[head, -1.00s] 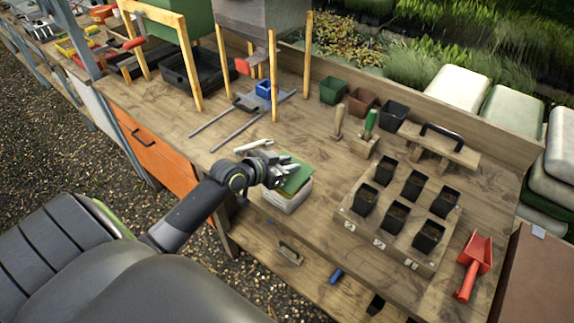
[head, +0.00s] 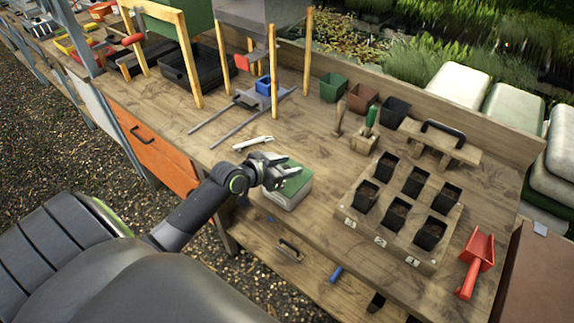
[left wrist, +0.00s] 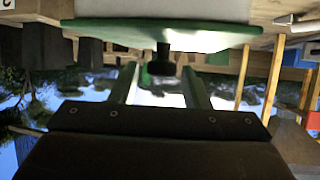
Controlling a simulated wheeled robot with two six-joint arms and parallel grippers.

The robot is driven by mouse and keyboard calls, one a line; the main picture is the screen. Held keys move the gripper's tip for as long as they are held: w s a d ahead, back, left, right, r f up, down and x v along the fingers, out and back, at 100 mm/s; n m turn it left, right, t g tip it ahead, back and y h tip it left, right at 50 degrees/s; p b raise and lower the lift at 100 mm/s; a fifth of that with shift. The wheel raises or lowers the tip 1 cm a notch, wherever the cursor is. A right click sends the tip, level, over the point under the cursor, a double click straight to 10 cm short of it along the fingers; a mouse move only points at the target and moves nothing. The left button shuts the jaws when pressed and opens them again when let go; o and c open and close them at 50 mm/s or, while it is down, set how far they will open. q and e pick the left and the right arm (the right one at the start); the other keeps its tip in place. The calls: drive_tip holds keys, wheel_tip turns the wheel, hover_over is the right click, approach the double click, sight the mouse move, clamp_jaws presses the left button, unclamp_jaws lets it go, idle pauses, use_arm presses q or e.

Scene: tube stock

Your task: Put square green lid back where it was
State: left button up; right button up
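The square green lid (head: 298,181) lies about level on top of the white box (head: 291,202) near the bench's front edge. In the left wrist view the green lid (left wrist: 190,38) sits against the white box (left wrist: 160,10), which appears upside down, and its dark knob (left wrist: 162,62) is near my fingertips. My left gripper (head: 291,174) is at the lid from the left. Its fingers (left wrist: 161,85) stand apart on either side of the knob, with gaps visible. The gripper hides part of the lid in the head view. My right gripper is not in view.
A wooden tray (head: 352,232) with several black pots is right of the box. A light-coloured tool (head: 253,143) lies behind the gripper. A red scoop (head: 476,262) lies far right. A wooden stand with a green-handled tool (head: 370,120) is behind. Bench left of the box is mostly clear.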

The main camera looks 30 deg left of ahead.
use_arm(q)
drive_tip(key=shift+r, duration=0.1)
drive_tip(key=shift+r+p, duration=0.25)
drive_tip(key=shift+p, duration=0.05)
drive_tip(key=shift+r+p, duration=0.45)
drive_tip(key=shift+b+v, duration=0.55)
drive_tip(key=shift+v, duration=5.35)
drive_tip(key=shift+a+f, duration=0.1)
drive_tip(key=shift+f, duration=0.1)
